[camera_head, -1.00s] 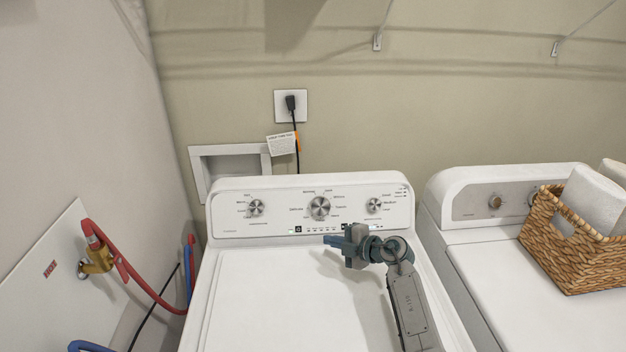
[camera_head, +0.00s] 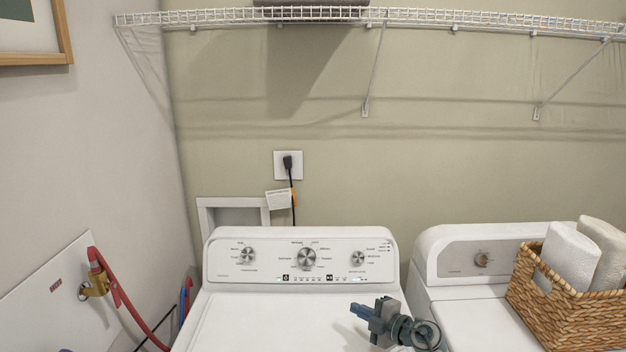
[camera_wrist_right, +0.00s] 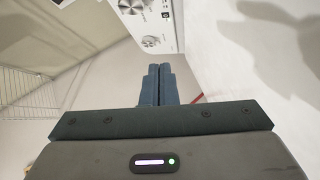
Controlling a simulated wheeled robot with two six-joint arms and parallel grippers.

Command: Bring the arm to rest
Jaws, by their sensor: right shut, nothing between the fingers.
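My right gripper (camera_head: 358,311) is above the right part of the washer's white lid, near the control panel, with its fingers pointing left. In the right wrist view its blue fingers (camera_wrist_right: 158,84) are pressed together with nothing between them. The washer (camera_head: 240,325) is white, with a control panel (camera_head: 300,262) of three knobs and a lit display. The panel also shows upside down in the right wrist view (camera_wrist_right: 150,22). My left gripper is not in view.
A dryer (camera_head: 450,325) stands to the right, with a wicker basket (camera_head: 560,300) of rolled white towels (camera_head: 570,255) on it. A wire shelf (camera_head: 430,18) runs along the wall above. Red hose and brass valve (camera_head: 95,285) are at the left wall. The lid's left side is clear.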

